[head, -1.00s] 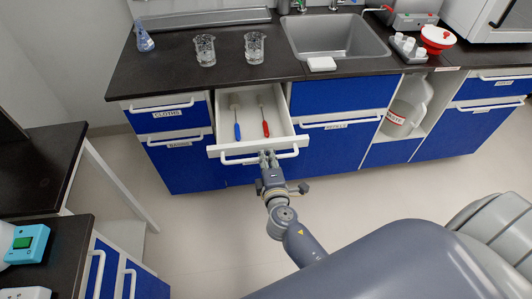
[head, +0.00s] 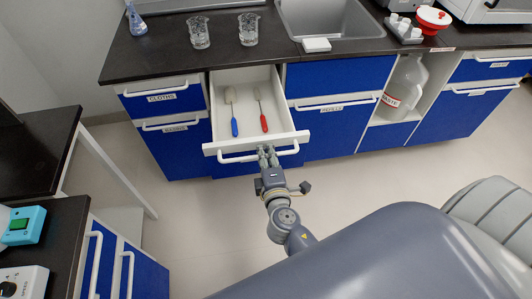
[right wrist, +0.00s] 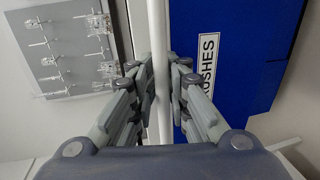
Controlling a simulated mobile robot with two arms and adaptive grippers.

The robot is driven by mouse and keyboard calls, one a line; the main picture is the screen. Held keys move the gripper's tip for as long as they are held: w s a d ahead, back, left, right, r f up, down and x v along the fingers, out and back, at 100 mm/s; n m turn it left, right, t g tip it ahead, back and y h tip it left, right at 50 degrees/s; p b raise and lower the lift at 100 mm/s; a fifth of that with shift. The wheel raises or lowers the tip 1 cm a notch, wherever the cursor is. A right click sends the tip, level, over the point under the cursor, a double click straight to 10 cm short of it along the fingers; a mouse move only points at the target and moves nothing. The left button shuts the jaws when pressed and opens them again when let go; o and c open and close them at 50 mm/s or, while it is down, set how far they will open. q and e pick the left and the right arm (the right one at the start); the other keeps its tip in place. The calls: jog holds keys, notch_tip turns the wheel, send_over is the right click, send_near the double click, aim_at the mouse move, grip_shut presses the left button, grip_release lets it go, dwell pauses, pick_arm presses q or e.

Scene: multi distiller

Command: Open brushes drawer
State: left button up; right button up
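The brushes drawer (head: 225,145) is pulled out below the countertop, its white tray open to view. A blue-handled brush (head: 234,126) and a red-handled brush (head: 264,122) lie inside it. Its white bar handle (head: 238,158) runs across the front. My right gripper (head: 267,152) is at the right part of this handle. In the right wrist view the fingers (right wrist: 162,95) are closed on both sides of the white bar, with the blue front and its partly hidden "BRUSHES" label (right wrist: 208,58) beside them. My left gripper is out of view.
Closed blue drawers, including one labelled CLOTHS (head: 162,97), flank the open one. Two glass beakers (head: 248,30) and a sink (head: 330,18) are on the countertop (head: 165,58). A dark-topped bench (head: 75,225) stands at left. The floor in front of the drawer is clear.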

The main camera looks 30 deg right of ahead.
jog(key=shift+o, duration=0.5)
jog(key=shift+s, duration=0.15)
jog(key=v, duration=1.1)
jog(key=shift+s+r, duration=0.15)
jog(key=shift+s, duration=0.2)
jog(key=shift+a, duration=0.1)
jog(key=s+f+m+g+y, duration=0.1)
jog(key=s+f+g, duration=0.2)
jog(key=f, duration=0.7)
jog(key=s+a+f+m+g+y, duration=0.15)
jog(key=s+f, duration=0.25)
jog(key=f, duration=0.7)
jog(key=s+f+m+g+y, duration=0.1)
jog(key=s+f+g, duration=0.2)
jog(key=f, duration=0.7)
jog(key=s+d+f+m+g, duration=0.3)
jog(key=s+f+m, duration=0.1)
jog(key=s+f, duration=0.4)
jog(key=s+d+f+m+g, duration=0.3)
jog(key=s+f+m, duration=0.2)
jog(key=s+f, duration=0.3)
jog(key=s+y, duration=0.1)
jog(key=s, duration=0.2)
jog(key=shift+s+d+g, duration=0.35)
